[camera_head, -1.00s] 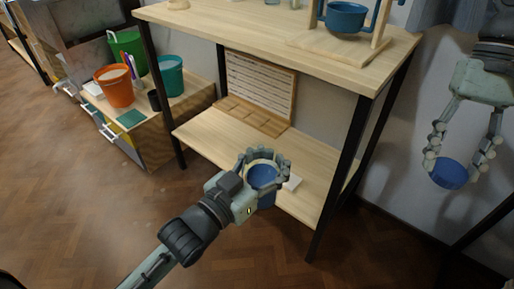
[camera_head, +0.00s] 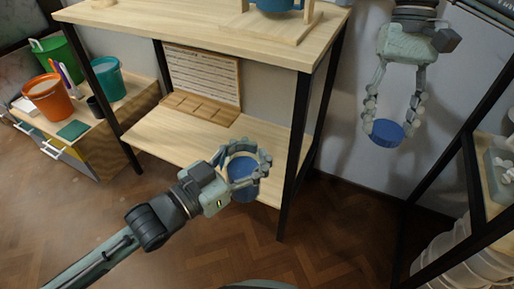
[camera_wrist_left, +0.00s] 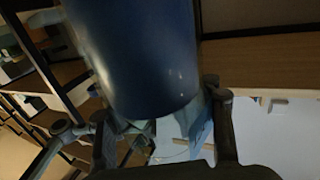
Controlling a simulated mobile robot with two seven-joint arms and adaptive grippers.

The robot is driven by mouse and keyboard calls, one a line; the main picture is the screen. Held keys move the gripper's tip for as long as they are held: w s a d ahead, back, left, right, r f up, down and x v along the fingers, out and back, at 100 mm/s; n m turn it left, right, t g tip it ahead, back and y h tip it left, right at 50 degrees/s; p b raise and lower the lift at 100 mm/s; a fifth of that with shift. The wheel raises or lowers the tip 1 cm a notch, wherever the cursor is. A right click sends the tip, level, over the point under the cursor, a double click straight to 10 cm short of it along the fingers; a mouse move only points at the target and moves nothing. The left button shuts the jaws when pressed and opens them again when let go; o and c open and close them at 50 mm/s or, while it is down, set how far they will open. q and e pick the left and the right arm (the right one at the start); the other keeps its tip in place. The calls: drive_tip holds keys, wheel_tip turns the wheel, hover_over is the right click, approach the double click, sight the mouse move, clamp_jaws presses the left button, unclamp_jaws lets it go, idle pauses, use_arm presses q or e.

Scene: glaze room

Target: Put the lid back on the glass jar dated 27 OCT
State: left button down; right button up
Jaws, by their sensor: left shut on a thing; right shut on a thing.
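My left gripper (camera_head: 248,158) is shut around a blue jar (camera_head: 243,184), held upright with its open top showing in the head view. The jar is in front of the shelf unit's lower shelf. It fills the upper middle of the left wrist view (camera_wrist_left: 150,55) between the fingers. No date is readable on it. My right gripper (camera_head: 392,108) hangs at the right, fingers down, shut on a round blue lid (camera_head: 387,133). The lid is well apart from the jar, to its right and higher in the picture.
A wooden shelf unit (camera_head: 200,30) with black posts stands behind the jar; one post (camera_head: 293,150) rises between the jar and the lid. A rack with white ware (camera_head: 465,262) is at the right. A low cabinet (camera_head: 110,130) with buckets stands at the left. Wood floor is clear in front.

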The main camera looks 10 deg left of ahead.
drive_tip(key=a+r+m+y, duration=0.2)
drive_tip(key=a+m, duration=0.3)
drive_tip(key=a, duration=0.8)
drive_tip(key=m+t+y, duration=0.1)
drive_tip(key=m+t, duration=0.1)
drive_tip(key=m, duration=0.3)
approach(243, 170)
wheel_tip(243, 170, up, 3)
drive_tip(key=w+a, duration=0.1)
drive_tip(key=a, duration=0.2)
drive_tip(key=shift+w+d+r, duration=0.15)
drive_tip(key=shift+w+d, duration=0.05)
drive_tip(key=shift+w, duration=0.05)
drive_tip(key=shift+f, duration=2.05)
drive_tip(key=shift+y, duration=0.3)
drive_tip(key=shift+f, duration=0.9)
drive_tip(key=shift+f, duration=0.55)
